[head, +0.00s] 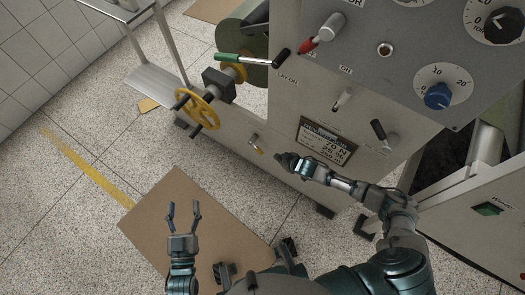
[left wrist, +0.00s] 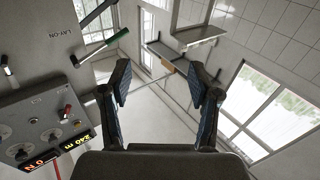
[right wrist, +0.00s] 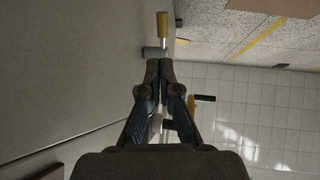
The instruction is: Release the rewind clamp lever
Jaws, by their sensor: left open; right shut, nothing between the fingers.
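A small lever with a yellow grip (head: 257,147) sticks out from the lower front of the grey machine. No label shows beside it, so I cannot tell by name that it is the rewind clamp lever. In the right wrist view the yellow grip (right wrist: 162,25) and its metal stem stand just beyond my fingertips. My right gripper (head: 283,160) is shut and empty, just right of the lever; it also shows in the right wrist view (right wrist: 160,66). I cannot tell whether it touches the stem. My left gripper (head: 183,212) is open and empty, away from the machine.
A green-handled lever (head: 234,58), a yellow handwheel (head: 198,108) and a red-tipped lever (head: 318,36) are on the machine above. A control panel (head: 400,60) with knobs is at upper right. Brown board (head: 165,215) lies on the floor below my left gripper.

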